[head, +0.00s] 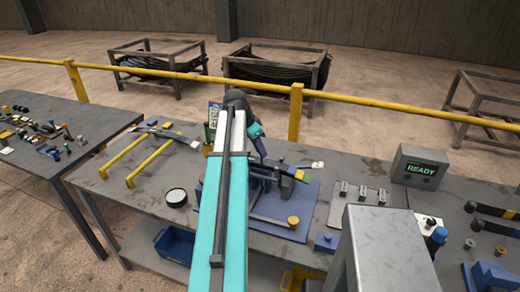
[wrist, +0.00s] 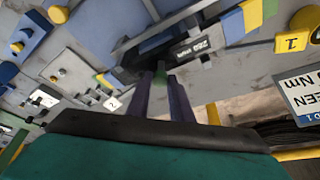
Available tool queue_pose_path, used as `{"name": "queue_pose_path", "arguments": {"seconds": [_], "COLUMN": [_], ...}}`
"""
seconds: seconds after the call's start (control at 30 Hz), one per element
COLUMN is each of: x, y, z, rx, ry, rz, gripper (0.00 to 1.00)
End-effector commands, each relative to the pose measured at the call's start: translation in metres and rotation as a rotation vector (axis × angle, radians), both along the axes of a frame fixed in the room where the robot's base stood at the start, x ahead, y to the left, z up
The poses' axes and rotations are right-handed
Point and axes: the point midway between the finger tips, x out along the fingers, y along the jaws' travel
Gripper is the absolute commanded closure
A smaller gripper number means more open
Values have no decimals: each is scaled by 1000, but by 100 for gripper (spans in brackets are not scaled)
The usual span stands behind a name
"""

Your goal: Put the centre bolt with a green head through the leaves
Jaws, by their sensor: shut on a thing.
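In the wrist view my gripper (wrist: 161,77) is shut on a small green piece (wrist: 160,68), which I take to be the green head of the centre bolt. The bolt's shank is hidden from me. The dark leaves (wrist: 205,43), with a white-lettered label, lie just beyond the fingertips. I cannot tell whether the bolt is in their hole.
A grey READY box (head: 420,166) stands right. A side table (head: 60,140) holds loose parts.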

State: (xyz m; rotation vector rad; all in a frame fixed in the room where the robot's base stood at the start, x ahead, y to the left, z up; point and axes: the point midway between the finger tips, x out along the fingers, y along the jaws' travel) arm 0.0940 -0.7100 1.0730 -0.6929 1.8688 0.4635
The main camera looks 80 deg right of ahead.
Motion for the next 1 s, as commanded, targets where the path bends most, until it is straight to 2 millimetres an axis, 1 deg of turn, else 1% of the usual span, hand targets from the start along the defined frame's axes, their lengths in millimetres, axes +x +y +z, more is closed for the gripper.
{"name": "queue_pose_path", "arguments": {"seconds": [0.33,0.37,0.4,0.47,0.5,0.67,0.7,0.8,1.0], "x": [0,0,0,0,0,0,0,0,0], "y": [0,0,0,0,0,0,0,0,0], "z": [-1,-1,-1,-1,-1,-1,-1,-1,-1], "rx": [0,0,0,0,0,0,0,0,0], "ry": [0,0,0,0,0,0,0,0,0], "rz": [0,0,0,0,0,0,0,0,0], "gripper": [97,77,70,60,59,59,55,40,40]}}
